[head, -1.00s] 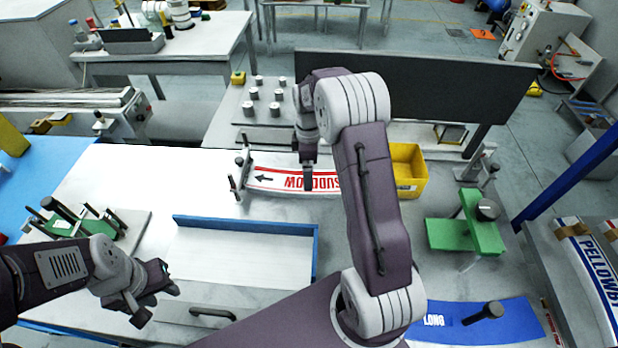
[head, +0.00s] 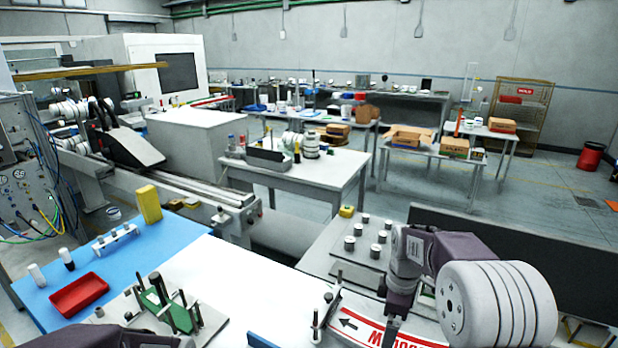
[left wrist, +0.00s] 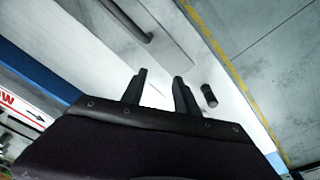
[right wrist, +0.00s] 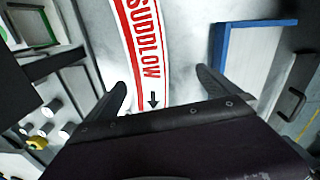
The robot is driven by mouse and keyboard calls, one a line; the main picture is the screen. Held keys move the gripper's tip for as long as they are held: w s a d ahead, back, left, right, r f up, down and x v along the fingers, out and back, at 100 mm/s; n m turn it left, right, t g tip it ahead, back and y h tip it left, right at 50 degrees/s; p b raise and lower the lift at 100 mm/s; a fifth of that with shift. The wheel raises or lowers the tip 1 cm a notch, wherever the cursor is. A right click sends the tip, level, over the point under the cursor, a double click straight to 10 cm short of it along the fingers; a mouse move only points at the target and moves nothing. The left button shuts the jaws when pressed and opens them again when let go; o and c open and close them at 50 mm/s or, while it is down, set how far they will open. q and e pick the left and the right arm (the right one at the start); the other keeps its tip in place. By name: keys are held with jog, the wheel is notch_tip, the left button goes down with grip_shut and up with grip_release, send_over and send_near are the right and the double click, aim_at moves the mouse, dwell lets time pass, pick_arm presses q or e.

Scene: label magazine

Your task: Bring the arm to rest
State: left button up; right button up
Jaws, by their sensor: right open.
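My right gripper (right wrist: 160,82) is open and empty in the right wrist view, with its fingers wide apart. A white label strip (right wrist: 137,45) with red lettering lies on the bench beyond and between the fingers. In the head view my right gripper (head: 397,303) points down over the same strip (head: 350,324), hiding part of it. My left gripper (left wrist: 160,82) shows in the left wrist view with its fingers apart and nothing between them. Only dark parts of my left arm show at the bottom left of the head view.
A blue-edged white tray (right wrist: 222,60) lies beside the strip. A green fixture (head: 170,308), a red bin (head: 78,295) and a yellow block (head: 148,204) are at the left. A dark panel (head: 500,265) stands behind my right arm. White bench (head: 235,285) is clear mid-view.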

pick_arm(q)
jog(key=shift+s+a, duration=0.15)
pick_arm(e)
jog(key=s+a+f+m, duration=0.2)
jog(key=s+m, duration=0.4)
jog(key=s, duration=0.2)
jog(key=s+a+f+m, duration=0.3)
jog(key=s+m, duration=0.4)
jog(key=s, duration=0.1)
jog(key=shift+s+f+m+t, duration=0.25)
jog(key=shift+s+m+t, duration=0.05)
jog(key=shift+s, duration=0.15)
